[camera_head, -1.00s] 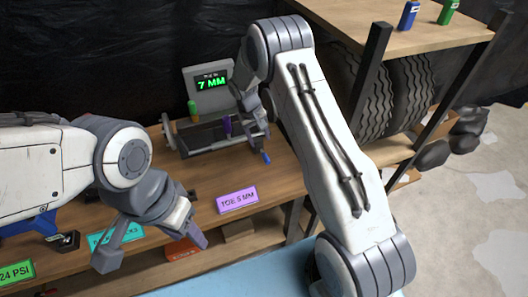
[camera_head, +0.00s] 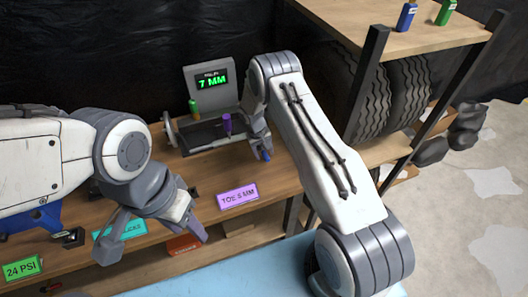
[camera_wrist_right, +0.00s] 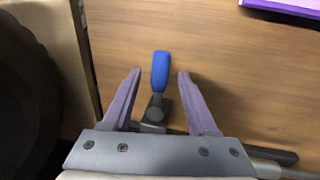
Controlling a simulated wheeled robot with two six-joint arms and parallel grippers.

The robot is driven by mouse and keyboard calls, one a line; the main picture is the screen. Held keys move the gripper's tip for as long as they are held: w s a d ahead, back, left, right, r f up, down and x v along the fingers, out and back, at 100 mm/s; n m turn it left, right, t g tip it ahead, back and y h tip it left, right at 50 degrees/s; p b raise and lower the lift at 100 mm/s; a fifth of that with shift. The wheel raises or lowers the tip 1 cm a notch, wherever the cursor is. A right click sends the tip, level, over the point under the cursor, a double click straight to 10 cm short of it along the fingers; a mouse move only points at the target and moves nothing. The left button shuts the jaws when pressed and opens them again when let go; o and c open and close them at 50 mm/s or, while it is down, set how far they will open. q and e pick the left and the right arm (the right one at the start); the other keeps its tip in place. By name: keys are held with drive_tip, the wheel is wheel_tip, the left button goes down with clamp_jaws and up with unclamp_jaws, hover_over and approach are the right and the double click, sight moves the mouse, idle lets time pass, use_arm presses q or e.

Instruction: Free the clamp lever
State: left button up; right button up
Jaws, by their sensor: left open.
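The clamp lever has a blue handle (camera_wrist_right: 160,70) on a dark base (camera_wrist_right: 155,112), at the toe gauge's right end. In the right wrist view the handle stands between my right gripper's purple fingers (camera_wrist_right: 158,74), with a gap on each side. That gripper is open and not visibly touching the lever. In the head view the handle (camera_head: 266,155) shows just below my right gripper (camera_head: 262,142), which partly hides the gauge's end. My left gripper (camera_head: 153,243) is open and empty over the front of the bench at left.
The gauge (camera_head: 205,137) carries a purple knob (camera_head: 227,123), a green knob (camera_head: 193,107) and a display (camera_head: 211,80) reading 7 MM. A purple sign (camera_head: 238,196) reads TOE 5 MM. Tires (camera_head: 410,95) and a shelf post (camera_head: 365,80) stand close right of my right arm.

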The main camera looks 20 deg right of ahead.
clamp_jaws()
idle(1.3)
